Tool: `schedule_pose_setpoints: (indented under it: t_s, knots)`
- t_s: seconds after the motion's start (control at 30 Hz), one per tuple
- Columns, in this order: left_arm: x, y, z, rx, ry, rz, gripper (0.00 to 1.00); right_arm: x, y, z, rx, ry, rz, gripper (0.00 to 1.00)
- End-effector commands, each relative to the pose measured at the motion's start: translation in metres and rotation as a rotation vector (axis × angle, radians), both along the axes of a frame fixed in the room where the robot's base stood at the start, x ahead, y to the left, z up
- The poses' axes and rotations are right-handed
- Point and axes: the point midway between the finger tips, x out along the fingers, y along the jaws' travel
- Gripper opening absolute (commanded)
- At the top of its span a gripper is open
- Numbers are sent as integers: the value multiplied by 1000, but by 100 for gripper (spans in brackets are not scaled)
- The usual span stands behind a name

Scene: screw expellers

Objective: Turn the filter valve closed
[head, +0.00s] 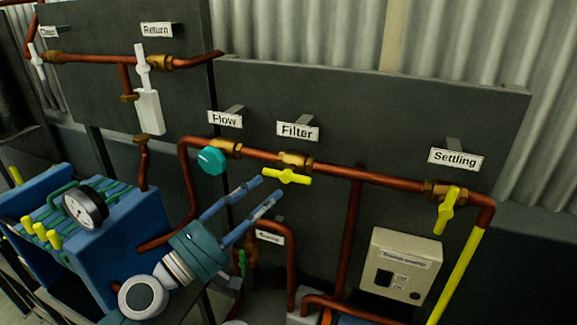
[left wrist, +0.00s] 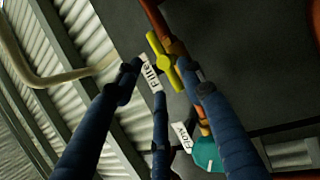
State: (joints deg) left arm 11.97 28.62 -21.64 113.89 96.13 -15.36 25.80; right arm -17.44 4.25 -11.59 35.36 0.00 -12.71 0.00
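The filter valve has a yellow lever handle (head: 287,176) under the "Filter" sign (head: 298,131). The handle lies nearly along the copper pipe, below its brass body (head: 295,160). My left gripper (head: 264,190) is just left of and below the handle, its blue fingers spread and pointing at it. In the left wrist view, the yellow handle (left wrist: 162,61) lies just beyond the fingertips of my left gripper (left wrist: 162,82), between the fingers on either side. I see no clear contact, and the gripper holds nothing. My right gripper is not in view.
The teal flow knob (head: 211,161) is close on the left, above my left gripper. The yellow settling valve handle (head: 446,211) hangs at the right. A blue machine with a gauge (head: 85,208) stands at left, and a beige switch box (head: 401,263) at lower right.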

Motion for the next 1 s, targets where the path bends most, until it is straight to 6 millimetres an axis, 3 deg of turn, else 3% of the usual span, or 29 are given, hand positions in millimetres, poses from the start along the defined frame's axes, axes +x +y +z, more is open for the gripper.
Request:
schedule_pose_setpoints:
  t_s: [0.03,0.17,0.4,0.57,0.8,0.87,1.0]
  knots:
    - [8,-7,10,-4,-1,0,40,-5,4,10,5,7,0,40]
    - [25,-25,14,-2,-1,1,40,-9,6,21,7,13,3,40]
    - [49,-49,20,-1,-1,2,40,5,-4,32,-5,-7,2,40]
    - [54,-55,19,2,-1,2,40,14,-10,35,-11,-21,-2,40]
    - [54,-55,19,2,-1,2,40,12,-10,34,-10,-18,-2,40]
    - [54,-55,19,2,-1,2,32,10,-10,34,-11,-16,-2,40]
    - [54,-55,19,2,0,3,4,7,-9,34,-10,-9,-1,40]
